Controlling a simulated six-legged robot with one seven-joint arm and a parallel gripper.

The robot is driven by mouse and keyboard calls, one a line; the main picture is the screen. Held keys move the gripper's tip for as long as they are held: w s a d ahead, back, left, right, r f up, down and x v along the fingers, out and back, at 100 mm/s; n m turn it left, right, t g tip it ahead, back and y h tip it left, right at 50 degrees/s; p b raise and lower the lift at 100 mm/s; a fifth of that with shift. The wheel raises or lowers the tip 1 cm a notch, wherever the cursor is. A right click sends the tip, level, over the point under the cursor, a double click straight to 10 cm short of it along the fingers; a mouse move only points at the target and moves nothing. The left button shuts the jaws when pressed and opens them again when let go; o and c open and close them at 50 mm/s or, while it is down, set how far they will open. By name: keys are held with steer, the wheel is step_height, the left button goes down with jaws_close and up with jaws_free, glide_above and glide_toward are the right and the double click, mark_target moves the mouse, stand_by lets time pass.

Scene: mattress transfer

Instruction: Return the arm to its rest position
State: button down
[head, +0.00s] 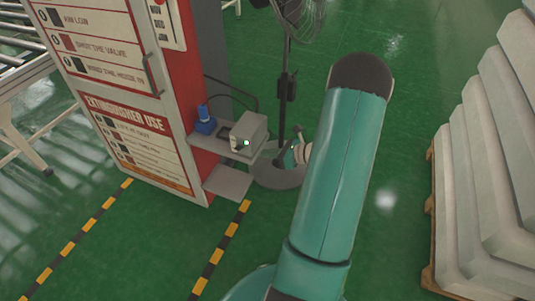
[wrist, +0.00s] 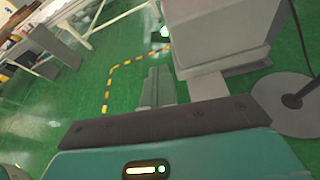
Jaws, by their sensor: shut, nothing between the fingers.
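My teal arm rises from the bottom of the head view and hides much of what lies behind it. A small teal and dark part of my arm's end, probably near my gripper (head: 296,153), shows past the left side of the upper link, close to the shelf and fan stand. In the wrist view, my gripper (wrist: 160,70) shows as narrow grey fingers, side by side beyond the dark screwed edge of its housing. They are shut and hold nothing that I can see.
A red and white sign cabinet (head: 128,127) has side shelves with a grey box (head: 249,133) and a blue item (head: 205,121). A fan (head: 297,15) stands behind on a round base (head: 277,173). Stacked pale mattresses (head: 480,150) are at right. Green floor between is open.

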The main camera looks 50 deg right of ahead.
stand_by(0.6)
steer(key=a+r+n+g+y, duration=0.1)
steer(key=a+r+n+g, duration=0.3)
steer(key=a+r+n, duration=0.55)
steer(key=a+r+n+g+y, duration=0.1)
steer(key=a+r+n+g, duration=0.45)
steer(key=a, duration=0.65)
steer(key=s+a+r+n+t+h, duration=0.2)
steer(key=s+a+r+n+h, duration=0.5)
steer(key=s+a+r+n, duration=0.5)
steer(key=n, duration=0.6)
steer(key=shift+s+h, duration=0.3)
steer(key=shift+h, duration=0.1)
